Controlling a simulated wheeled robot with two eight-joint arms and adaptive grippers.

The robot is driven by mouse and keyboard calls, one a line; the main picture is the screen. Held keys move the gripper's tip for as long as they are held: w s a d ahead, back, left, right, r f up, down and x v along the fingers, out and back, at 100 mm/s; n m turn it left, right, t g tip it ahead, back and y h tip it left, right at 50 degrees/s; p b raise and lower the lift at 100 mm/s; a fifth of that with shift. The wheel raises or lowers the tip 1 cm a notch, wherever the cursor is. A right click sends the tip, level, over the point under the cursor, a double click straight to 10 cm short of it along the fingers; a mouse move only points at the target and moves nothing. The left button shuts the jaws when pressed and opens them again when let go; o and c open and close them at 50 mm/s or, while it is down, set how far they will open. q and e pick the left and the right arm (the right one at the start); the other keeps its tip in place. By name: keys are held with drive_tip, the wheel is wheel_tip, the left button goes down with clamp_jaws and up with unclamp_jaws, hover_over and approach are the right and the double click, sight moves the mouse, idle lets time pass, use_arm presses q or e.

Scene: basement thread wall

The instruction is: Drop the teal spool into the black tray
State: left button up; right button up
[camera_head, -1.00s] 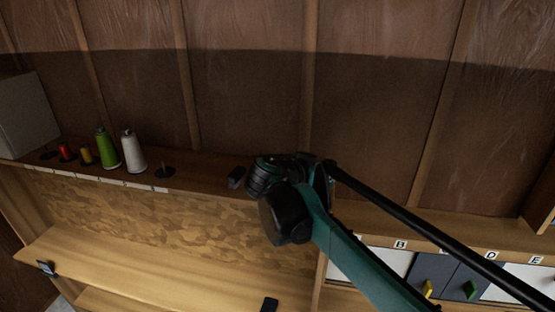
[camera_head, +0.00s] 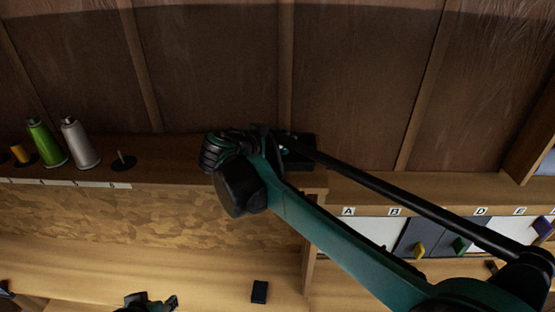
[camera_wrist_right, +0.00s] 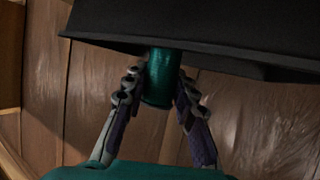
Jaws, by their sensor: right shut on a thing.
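The teal spool (camera_wrist_right: 160,80) is between the two fingers of my right gripper (camera_wrist_right: 160,98), which is shut on it, in the right wrist view. The black tray (camera_wrist_right: 215,35) fills the upper part of that view, its edge crossing by the spool's far end. I cannot tell whether the spool touches it. In the head view the black tray (camera_head: 300,148) shows on the shelf beside and partly behind my right wrist (camera_head: 240,165). The spool is hidden there. My left gripper (camera_head: 152,302) shows only in part at the bottom edge, well away from the tray.
Lettered drawers (camera_head: 380,231) with coloured knobs are at right. A small black block (camera_head: 260,291) lies below.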

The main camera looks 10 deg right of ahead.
drive_tip(key=shift+f, duration=0.5)
drive_tip(key=shift+s+d+r, duration=0.1)
drive_tip(key=shift+s+d, duration=0.05)
drive_tip(key=shift+s, duration=0.05)
drive_tip(key=o, duration=1)
drive_tip(key=shift+w, duration=0.15)
drive_tip(key=v, duration=1.2)
